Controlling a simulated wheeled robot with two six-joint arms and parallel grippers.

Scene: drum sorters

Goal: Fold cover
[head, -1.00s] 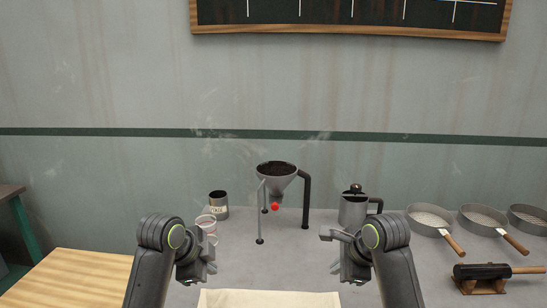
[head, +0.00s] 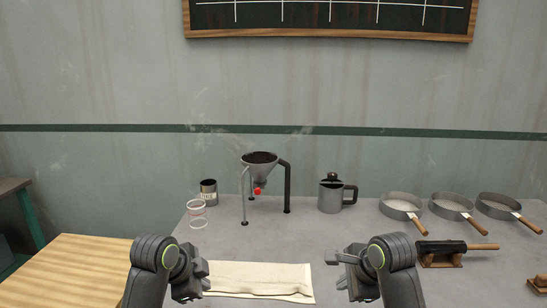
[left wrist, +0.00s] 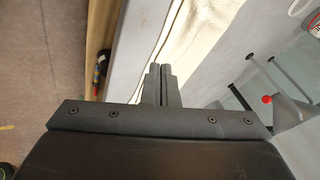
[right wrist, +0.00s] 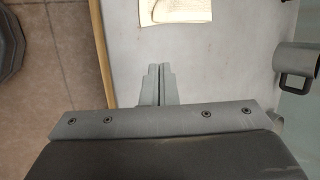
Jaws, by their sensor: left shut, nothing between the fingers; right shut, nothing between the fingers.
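A cream cloth cover (head: 258,279) lies flat on the grey table near its front edge, between my two grippers in the head view. Part of it shows in the left wrist view (left wrist: 205,28) and a corner in the right wrist view (right wrist: 182,8). My left gripper (head: 203,278) is shut and empty at the cloth's left end; I cannot tell whether it touches. My right gripper (head: 340,273) is shut and empty, apart from the cloth's right end. The shut fingers show in the left wrist view (left wrist: 160,82) and right wrist view (right wrist: 158,82).
A funnel on a stand (head: 259,166) stands behind the cloth. A can (head: 208,190) and a ringed cup (head: 197,214) are left of it. A metal pot (head: 331,195), several sieves (head: 401,205) and a dark roller on a rest (head: 441,247) are to the right.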

